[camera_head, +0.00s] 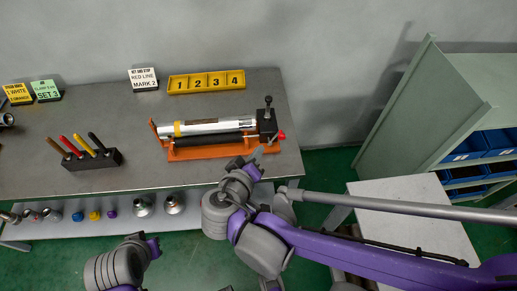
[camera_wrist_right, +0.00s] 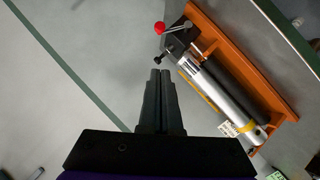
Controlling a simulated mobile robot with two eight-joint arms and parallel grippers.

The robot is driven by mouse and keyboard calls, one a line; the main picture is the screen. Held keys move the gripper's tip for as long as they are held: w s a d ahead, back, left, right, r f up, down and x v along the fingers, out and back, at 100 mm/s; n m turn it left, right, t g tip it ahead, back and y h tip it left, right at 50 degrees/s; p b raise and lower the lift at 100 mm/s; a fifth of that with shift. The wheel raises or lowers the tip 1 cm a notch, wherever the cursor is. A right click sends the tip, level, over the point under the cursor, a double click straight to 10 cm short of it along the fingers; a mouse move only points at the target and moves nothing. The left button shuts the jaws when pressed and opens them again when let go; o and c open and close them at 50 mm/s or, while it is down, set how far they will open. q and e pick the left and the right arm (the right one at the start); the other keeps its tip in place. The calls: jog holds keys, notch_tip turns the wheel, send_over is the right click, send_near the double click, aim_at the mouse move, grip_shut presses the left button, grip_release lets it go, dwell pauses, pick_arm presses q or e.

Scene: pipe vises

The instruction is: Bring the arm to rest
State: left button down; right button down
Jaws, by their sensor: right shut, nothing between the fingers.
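My right arm comes in from the right in the head view. Its gripper (camera_head: 256,156) is over the front edge of the bench, just in front of the orange vise (camera_head: 190,153). In the right wrist view the two black fingers (camera_wrist_right: 160,76) are together with nothing between them. The vise (camera_wrist_right: 274,85) lies to their right there, with a silver pipe in it, and a gap of bare surface shows between. Part of my left arm (camera_head: 118,267) shows at the lower left; its fingers cannot be made out.
The grey bench (camera_head: 100,180) bears a tool block (camera_head: 92,160), a yellow numbered tray (camera_head: 206,82) and small signs. A lower shelf (camera_head: 60,228) holds several small parts. A green cabinet with blue bins (camera_head: 468,150) and a pale table (camera_head: 420,195) stand at the right.

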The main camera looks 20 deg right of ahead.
dwell(0.4)
jog(key=s+d+f+m+g+y+p, duration=0.1)
jog(key=s+d+f+g+y, duration=0.3)
jog(key=s+f+y, duration=0.3)
jog(key=s, duration=0.3)
jog(key=shift+d+m+g+y, duration=0.2)
jog(key=shift+m+g+y, duration=0.1)
jog(key=shift+m+y, duration=0.1)
